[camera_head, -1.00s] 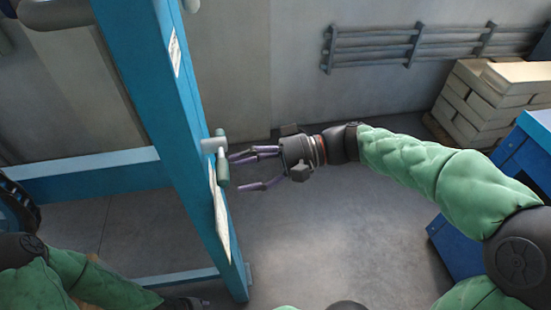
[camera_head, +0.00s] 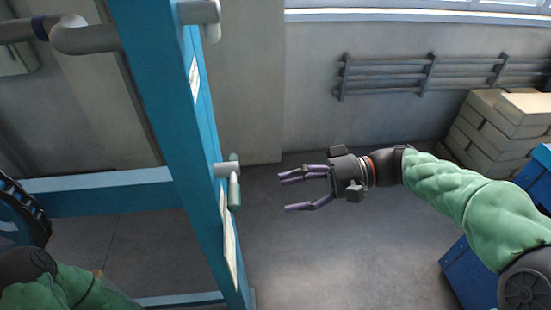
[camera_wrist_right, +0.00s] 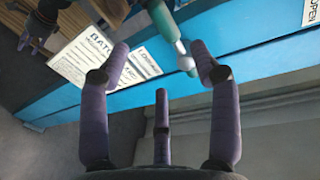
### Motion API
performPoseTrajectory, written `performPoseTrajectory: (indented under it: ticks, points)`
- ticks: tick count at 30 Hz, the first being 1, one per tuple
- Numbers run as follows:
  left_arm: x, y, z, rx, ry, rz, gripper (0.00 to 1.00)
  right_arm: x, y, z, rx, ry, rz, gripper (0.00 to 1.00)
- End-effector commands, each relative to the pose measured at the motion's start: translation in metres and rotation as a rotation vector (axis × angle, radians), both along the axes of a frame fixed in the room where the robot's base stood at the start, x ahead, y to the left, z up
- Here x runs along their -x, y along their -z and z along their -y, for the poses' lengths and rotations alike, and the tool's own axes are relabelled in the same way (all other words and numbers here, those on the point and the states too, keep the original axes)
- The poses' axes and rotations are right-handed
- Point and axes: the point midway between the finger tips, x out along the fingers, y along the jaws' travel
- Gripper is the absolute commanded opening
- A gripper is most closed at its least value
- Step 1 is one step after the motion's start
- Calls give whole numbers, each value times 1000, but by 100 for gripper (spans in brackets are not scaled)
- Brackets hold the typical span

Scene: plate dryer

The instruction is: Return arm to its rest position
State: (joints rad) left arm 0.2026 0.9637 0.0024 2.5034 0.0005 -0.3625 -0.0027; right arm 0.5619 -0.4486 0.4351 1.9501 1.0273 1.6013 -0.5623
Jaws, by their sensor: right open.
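My right gripper (camera_head: 305,190) is open and empty in the head view, in free space to the right of a blue upright post (camera_head: 165,110). A grey-green handle (camera_head: 234,184) sticks out from the post, with a clear gap to my fingertips. In the right wrist view, my spread purple fingers (camera_wrist_right: 160,65) point toward the handle (camera_wrist_right: 165,22) and the blue frame, holding nothing. My left arm shows at the lower left of the head view, but its gripper is out of the picture.
Printed sheets (camera_wrist_right: 95,55) are on the blue frame beside the handle. Pale bricks (camera_head: 500,130) are stacked at the right, near a blue cabinet (camera_head: 470,275). Wall rails (camera_head: 430,75) run along the back wall. The floor below my right gripper is clear.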

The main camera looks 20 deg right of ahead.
Motion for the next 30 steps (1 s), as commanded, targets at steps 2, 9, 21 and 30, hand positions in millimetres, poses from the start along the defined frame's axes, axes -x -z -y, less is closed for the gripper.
performPoseTrajectory:
  ticks: [2,9,21,30]
  points:
    - [0,0,0,0,0,0,38,0,0,0,0,0,0,63]
    - [0,0,0,0,0,0,38,-12,33,-3,36,12,-85,63]
    - [0,0,0,0,0,0,38,-33,247,-21,390,43,-499,63]
    - [0,0,0,0,0,0,38,-6,383,-34,709,10,-604,63]
